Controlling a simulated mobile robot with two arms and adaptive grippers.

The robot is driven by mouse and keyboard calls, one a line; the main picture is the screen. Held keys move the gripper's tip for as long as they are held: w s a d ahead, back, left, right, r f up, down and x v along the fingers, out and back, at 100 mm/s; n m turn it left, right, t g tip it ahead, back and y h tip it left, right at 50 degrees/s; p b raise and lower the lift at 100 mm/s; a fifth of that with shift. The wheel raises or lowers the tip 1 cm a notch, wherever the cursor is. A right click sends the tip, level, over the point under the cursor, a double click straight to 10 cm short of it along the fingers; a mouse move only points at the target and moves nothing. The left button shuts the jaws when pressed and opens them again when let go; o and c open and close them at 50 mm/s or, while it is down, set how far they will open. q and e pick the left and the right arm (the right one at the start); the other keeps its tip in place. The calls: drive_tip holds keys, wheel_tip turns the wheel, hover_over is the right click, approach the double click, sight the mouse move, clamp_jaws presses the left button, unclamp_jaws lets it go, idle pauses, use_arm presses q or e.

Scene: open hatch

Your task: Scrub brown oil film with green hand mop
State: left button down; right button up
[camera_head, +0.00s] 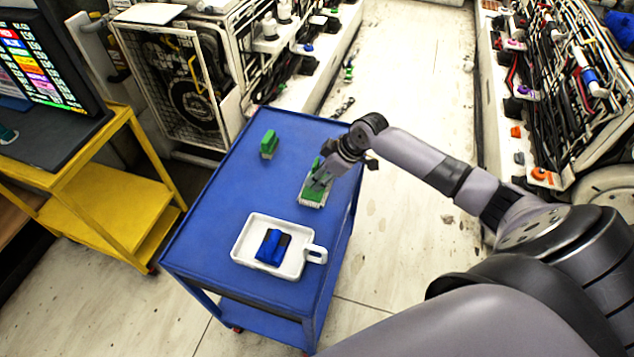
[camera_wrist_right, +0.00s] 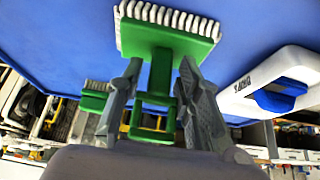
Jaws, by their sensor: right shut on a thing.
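My right gripper (camera_head: 322,178) is shut on the handle of a green hand mop (camera_head: 313,195) over the right side of the blue cart. In the right wrist view my right gripper's fingers (camera_wrist_right: 160,105) stand on both sides of the handle, and the green mop head (camera_wrist_right: 165,42) shows white bristles along its edge. I cannot tell whether the bristles touch the cart top. My left gripper is not in view.
The blue cart (camera_head: 205,225) bears the white tray (camera_head: 243,258) near its front and a second green brush-like object (camera_head: 269,145) at the back. A yellow cart (camera_head: 115,200) with a screen stands left. Machinery lines both sides of the aisle. The cart's left middle is clear.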

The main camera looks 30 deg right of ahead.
clamp_jaws()
drive_tip(key=shift+s+d+r+p, duration=0.1)
drive_tip(key=shift+s+d+p, duration=0.55)
drive_tip(key=shift+s, duration=0.1)
drive_tip(key=shift+s+d+p, duration=0.7)
drive_tip(key=shift+s+d, duration=0.65)
drive_tip(key=shift+s, duration=0.2)
